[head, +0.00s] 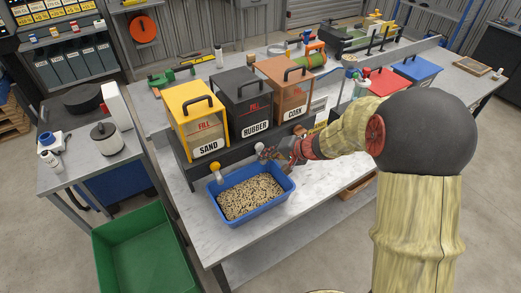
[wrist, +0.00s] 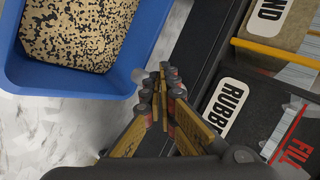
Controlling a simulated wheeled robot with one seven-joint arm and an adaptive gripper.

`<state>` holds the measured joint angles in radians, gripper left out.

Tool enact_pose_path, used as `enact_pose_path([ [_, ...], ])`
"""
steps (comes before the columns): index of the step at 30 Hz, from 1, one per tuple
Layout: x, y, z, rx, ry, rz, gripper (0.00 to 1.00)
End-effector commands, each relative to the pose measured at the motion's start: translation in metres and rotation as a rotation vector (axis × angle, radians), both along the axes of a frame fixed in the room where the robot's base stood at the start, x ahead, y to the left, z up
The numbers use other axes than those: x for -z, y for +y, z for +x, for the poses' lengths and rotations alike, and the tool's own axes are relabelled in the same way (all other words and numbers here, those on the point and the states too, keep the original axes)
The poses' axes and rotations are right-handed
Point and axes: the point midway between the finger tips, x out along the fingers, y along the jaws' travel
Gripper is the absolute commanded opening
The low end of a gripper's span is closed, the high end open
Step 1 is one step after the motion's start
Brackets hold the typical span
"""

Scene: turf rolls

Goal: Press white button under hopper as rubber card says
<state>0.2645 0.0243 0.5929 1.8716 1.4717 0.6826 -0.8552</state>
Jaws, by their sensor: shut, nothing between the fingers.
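The black RUBBER hopper (head: 246,100) stands between the yellow SAND hopper (head: 200,118) and the orange CORK hopper (head: 284,88). A white knob-like button (head: 260,147) sticks out low in front of the RUBBER hopper; in the wrist view it is a pale round end (wrist: 139,76). My gripper (head: 268,154) is shut and empty, its tips (wrist: 160,82) right beside the button; I cannot tell whether they touch. The RUBBER label (wrist: 228,107) also shows in the wrist view. A small card (head: 320,118) stands right of the CORK hopper; its text is unreadable.
A blue bin (head: 285,196) of speckled beige and dark granules sits in front of the hoppers. A yellow button (head: 215,168) stands below the SAND hopper. A green crate (head: 115,273) is at the lower left.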

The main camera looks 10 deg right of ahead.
Motion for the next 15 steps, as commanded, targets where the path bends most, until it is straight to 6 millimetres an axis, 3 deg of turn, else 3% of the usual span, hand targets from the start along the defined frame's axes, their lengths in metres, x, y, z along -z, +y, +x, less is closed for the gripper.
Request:
enact_pose_path([
  [8,-0.001,-0.001,-0.001,0.0,-0.001,0.001,0.0],
  [15,0.0,-0.007,-0.019,0.001,-0.001,0.001,0.0],
])
